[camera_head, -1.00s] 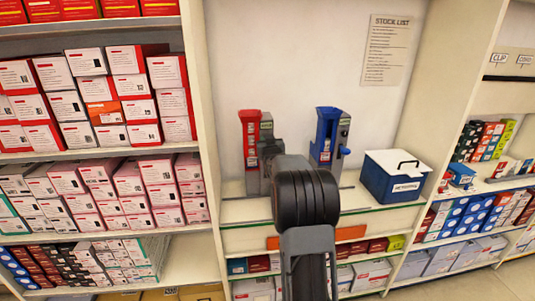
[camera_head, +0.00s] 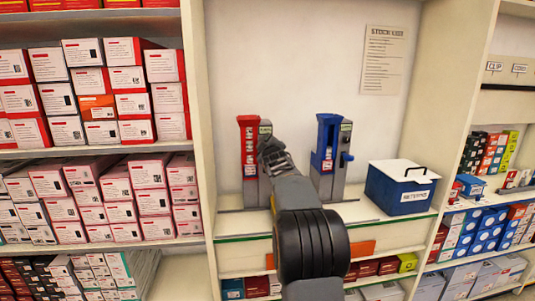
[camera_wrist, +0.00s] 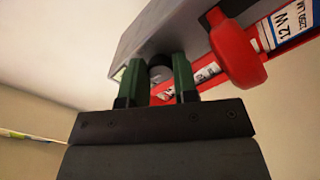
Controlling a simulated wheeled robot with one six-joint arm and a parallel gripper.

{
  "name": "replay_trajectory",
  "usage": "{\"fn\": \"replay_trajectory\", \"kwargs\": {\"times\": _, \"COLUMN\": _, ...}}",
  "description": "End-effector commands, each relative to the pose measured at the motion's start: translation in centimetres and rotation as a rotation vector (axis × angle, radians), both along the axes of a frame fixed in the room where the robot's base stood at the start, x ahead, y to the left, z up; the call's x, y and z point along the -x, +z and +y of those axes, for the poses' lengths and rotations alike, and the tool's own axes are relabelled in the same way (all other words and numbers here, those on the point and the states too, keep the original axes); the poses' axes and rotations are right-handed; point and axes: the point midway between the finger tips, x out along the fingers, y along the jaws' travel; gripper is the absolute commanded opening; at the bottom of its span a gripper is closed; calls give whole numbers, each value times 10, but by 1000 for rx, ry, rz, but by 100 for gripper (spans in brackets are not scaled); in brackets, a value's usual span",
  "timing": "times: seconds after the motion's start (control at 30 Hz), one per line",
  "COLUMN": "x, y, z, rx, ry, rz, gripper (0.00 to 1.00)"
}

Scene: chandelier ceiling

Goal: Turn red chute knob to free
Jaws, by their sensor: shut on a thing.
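The red chute (camera_head: 249,150) stands upright on the shelf against a grey column, left of a matching blue chute (camera_head: 326,145) with a blue side knob (camera_head: 347,157). My gripper (camera_head: 268,150) is at the right side of the red chute, about mid-height, and hides its knob in the head view. In the wrist view my gripper (camera_wrist: 160,80) has its green fingers on either side of a dark round piece (camera_wrist: 159,73), which I take as the red chute knob. A rounded red part (camera_wrist: 238,55) and a white label lie to the right.
A blue box with a white lid (camera_head: 402,187) stands right of the blue chute. A stock list (camera_head: 383,60) hangs on the back wall. Shelves of red and white boxes (camera_head: 95,95) flank the bay on the left, with more stocked shelves on the right.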

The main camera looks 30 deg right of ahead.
Motion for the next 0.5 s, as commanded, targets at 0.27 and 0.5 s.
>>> {"fn": "replay_trajectory", "kwargs": {"times": 0.27, "x": 0, "y": 0, "z": 0, "rx": 137, "ry": 0, "rz": 64, "gripper": 4}}
{"fn": "replay_trajectory", "kwargs": {"times": 0.5, "x": 0, "y": 1, "z": 0, "rx": 191, "ry": 0, "rz": 91, "gripper": 4}}
